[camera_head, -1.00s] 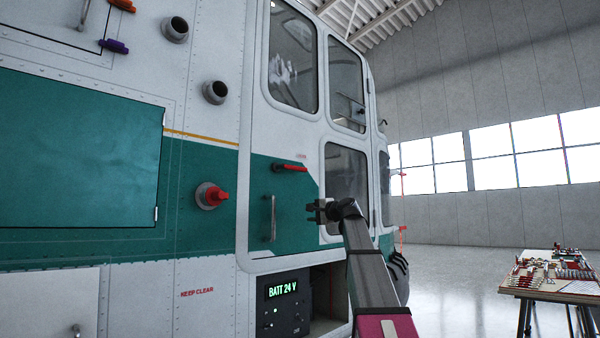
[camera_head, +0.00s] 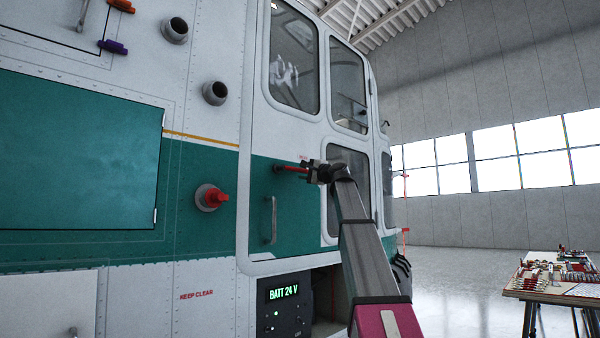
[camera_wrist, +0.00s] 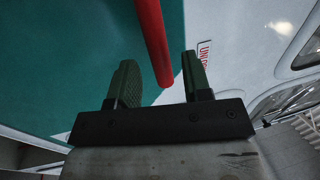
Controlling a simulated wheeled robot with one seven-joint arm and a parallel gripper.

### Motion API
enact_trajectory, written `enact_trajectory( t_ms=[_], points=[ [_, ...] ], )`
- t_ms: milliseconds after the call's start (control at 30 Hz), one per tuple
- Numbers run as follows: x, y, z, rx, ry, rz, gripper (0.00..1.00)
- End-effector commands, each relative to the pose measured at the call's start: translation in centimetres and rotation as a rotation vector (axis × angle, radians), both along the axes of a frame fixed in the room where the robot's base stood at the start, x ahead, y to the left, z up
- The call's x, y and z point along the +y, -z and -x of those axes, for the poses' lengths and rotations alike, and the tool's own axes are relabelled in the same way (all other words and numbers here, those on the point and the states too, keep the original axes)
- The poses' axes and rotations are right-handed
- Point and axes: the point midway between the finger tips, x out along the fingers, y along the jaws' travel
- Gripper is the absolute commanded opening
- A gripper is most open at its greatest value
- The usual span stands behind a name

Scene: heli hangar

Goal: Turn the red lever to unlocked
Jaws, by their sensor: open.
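The red lever (camera_head: 290,168) sticks out to the right, nearly level, on the green part of the helicopter's door. My gripper (camera_head: 308,167) is at the lever's free right end. In the wrist view the lever (camera_wrist: 153,40) reaches down from the top, and its end lies between the two green fingers of my open gripper (camera_wrist: 158,82), with gaps on both sides. A label (camera_wrist: 203,55), partly hidden by a finger, shows beside the right finger; only its first letters can be read.
A vertical grab handle (camera_head: 270,220) is below the lever. A red knob (camera_head: 216,197) stands out on the panel to the left. A battery unit (camera_head: 284,312) sits in an open bay below. A cluttered table (camera_head: 556,275) is at the far right.

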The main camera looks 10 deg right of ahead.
Motion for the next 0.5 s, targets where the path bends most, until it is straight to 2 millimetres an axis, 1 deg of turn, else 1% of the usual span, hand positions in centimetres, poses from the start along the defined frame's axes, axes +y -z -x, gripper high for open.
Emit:
enact_trajectory(
  t_ms=[33,200,500],
  points=[
    [0.6,-0.3,-0.8,0.001,-0.002,0.001,0.45],
    [1.5,-0.6,-2.1,0.0,0.0,0.001,0.45],
    [1.9,-0.6,-2.5,-0.001,0.0,0.001,0.45]
  ],
)
